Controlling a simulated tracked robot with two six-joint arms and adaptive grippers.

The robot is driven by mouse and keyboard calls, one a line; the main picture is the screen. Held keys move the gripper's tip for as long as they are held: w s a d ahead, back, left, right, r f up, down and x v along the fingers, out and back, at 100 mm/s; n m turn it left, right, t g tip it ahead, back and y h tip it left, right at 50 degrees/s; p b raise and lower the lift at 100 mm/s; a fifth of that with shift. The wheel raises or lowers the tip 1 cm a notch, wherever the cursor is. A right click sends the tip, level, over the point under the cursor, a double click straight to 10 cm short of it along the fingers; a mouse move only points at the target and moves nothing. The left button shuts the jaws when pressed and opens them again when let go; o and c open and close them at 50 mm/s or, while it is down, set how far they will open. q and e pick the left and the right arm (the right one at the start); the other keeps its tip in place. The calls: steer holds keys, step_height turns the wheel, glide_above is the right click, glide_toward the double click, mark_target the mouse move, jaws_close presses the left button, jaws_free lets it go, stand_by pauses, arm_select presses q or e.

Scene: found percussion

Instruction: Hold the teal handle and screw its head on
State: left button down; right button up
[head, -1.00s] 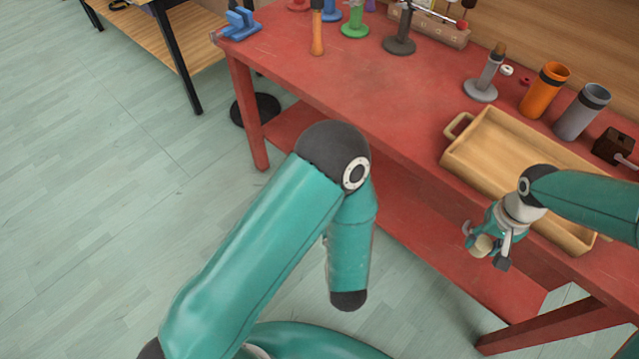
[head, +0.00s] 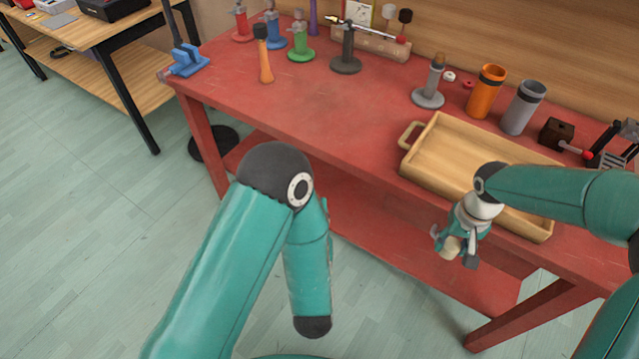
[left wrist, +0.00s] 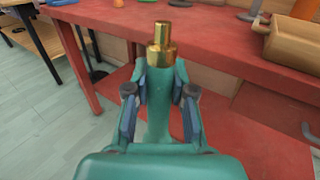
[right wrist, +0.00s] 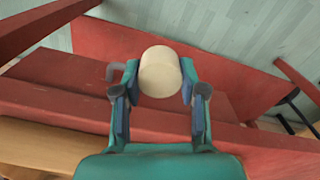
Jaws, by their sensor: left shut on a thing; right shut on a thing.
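The teal handle (left wrist: 158,112) stands about upright in the left wrist view, with a stepped brass end (left wrist: 162,45) on top. My left gripper (left wrist: 160,88) is shut around the handle below the brass. In the head view my left gripper and the handle are hidden. My right gripper (head: 457,243) is shut on a cream, rounded cylindrical head (right wrist: 160,72). The head (head: 450,247) also shows in the head view, in front of the table's edge and below the tray. The handle and the head are apart.
The red table (head: 330,120) carries a wooden tray (head: 425,172), orange (head: 486,95) and grey (head: 523,110) cups, a blue vise (head: 187,62) and an orange-handled tool (head: 265,65). Several stands line the back. The table's left middle is clear.

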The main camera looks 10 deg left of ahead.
arm_select(q)
steer(key=s+a+f+n+g+y, duration=0.1)
steer(key=s+a+n+g+y, duration=0.1)
steer(key=a+n+g+y, duration=0.4)
steer(key=a+n+y, duration=0.1)
steer(key=a+y, duration=0.1)
steer(key=y, duration=0.2)
steer(key=shift+a+f+n+g, duration=0.3)
steer(key=shift+a+f+n, duration=0.1)
